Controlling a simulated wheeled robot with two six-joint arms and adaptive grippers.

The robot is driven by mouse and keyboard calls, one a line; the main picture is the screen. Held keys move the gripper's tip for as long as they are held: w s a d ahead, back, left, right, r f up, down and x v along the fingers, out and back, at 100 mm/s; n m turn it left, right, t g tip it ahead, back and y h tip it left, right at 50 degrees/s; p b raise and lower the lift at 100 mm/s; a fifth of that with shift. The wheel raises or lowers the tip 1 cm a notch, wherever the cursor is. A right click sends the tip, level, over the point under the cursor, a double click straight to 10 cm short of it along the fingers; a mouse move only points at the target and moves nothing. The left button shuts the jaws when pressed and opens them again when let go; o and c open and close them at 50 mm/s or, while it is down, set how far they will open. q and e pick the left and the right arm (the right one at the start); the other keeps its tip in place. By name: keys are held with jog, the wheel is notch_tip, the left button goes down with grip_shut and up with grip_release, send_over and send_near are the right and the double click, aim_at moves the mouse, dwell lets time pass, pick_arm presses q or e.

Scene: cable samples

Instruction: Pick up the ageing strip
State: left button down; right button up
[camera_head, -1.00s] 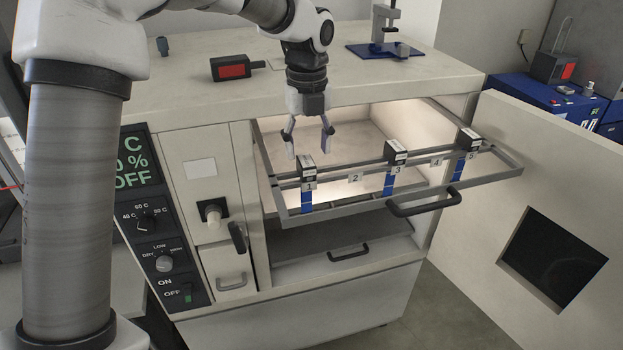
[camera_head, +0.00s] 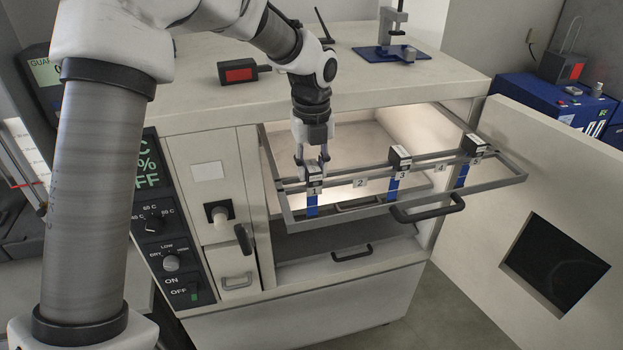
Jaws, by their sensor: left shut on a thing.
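Blue strips hang from dark clips with white labels on the pulled-out rack (camera_head: 480,194) of the open chamber. One blue strip (camera_head: 312,205) hangs at position 1, one (camera_head: 393,189) at position 3 and one (camera_head: 462,175) at position 5. My left gripper (camera_head: 313,166) points down at position 1 and is shut on the clip (camera_head: 314,180) there, whose strip hangs below it. The clip still sits at the rack's bar. My right gripper is not in view.
The chamber door (camera_head: 560,240) stands open at the right. The rack's handle (camera_head: 428,210) juts forward. A dark device with a red face (camera_head: 240,72) and a blue-based stand (camera_head: 393,52) are on the chamber's top. Rack positions 2 and 4 hold no strip.

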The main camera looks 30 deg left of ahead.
pick_arm(q)
jog(key=shift+r, duration=0.45)
notch_tip(320, 180, up, 19)
jog(key=b, duration=0.1)
jog(key=shift+s, duration=0.2)
